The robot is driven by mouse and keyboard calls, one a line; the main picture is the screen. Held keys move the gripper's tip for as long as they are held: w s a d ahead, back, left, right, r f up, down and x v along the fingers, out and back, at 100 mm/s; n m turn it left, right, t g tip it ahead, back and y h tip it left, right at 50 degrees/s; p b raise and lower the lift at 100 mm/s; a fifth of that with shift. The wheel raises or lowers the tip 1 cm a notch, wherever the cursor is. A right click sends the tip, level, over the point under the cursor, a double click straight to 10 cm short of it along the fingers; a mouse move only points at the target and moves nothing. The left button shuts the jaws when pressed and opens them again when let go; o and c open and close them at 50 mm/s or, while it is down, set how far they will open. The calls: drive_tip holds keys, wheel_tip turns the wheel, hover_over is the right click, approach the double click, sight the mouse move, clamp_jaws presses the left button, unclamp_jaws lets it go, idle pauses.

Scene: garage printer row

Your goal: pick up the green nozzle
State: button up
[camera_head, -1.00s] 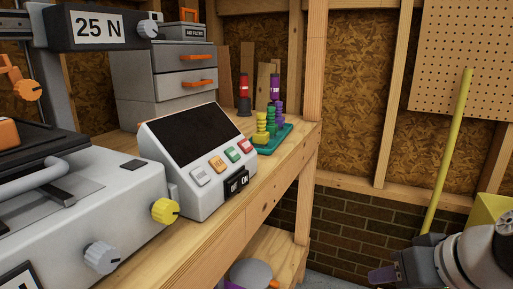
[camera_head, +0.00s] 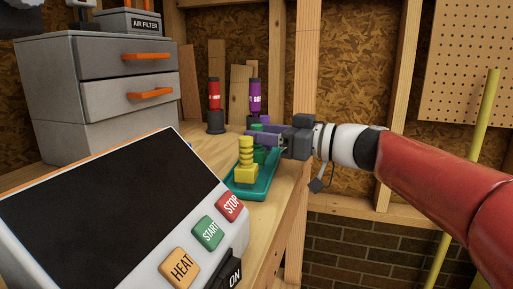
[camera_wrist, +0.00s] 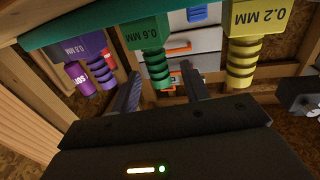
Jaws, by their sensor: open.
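The green nozzle (camera_head: 260,154), partly hidden, stands on a green tray (camera_head: 262,188) on the wooden bench. In the wrist view, which looks upside down, the green nozzle (camera_wrist: 155,68) is marked 0.6 MM and shows between my two fingers. My gripper (camera_head: 258,136) is open and comes in from the right at the height of the nozzle's upper part. My gripper in the wrist view (camera_wrist: 162,80) has a finger on each side of the nozzle; I cannot tell whether either touches it. A yellow nozzle (camera_head: 246,163) stands in front of the green one.
A purple nozzle (camera_wrist: 88,70) stands on the tray's other side, close to one finger; the yellow nozzle is marked 0.2 MM. A red bottle (camera_head: 214,97) and a purple bottle (camera_head: 255,95) stand behind. A control panel (camera_head: 110,205) and grey drawers (camera_head: 100,90) are at left.

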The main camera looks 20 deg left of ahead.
drive_tip(key=shift+a, duration=1.05)
clamp_jaws()
drive_tip(key=shift+r, duration=0.1)
wheel_tip(320, 180, up, 28)
drive_tip(key=p, duration=0.8)
drive_tip(key=shift+w+f, duration=0.15)
drive_tip(key=shift+f, duration=0.05)
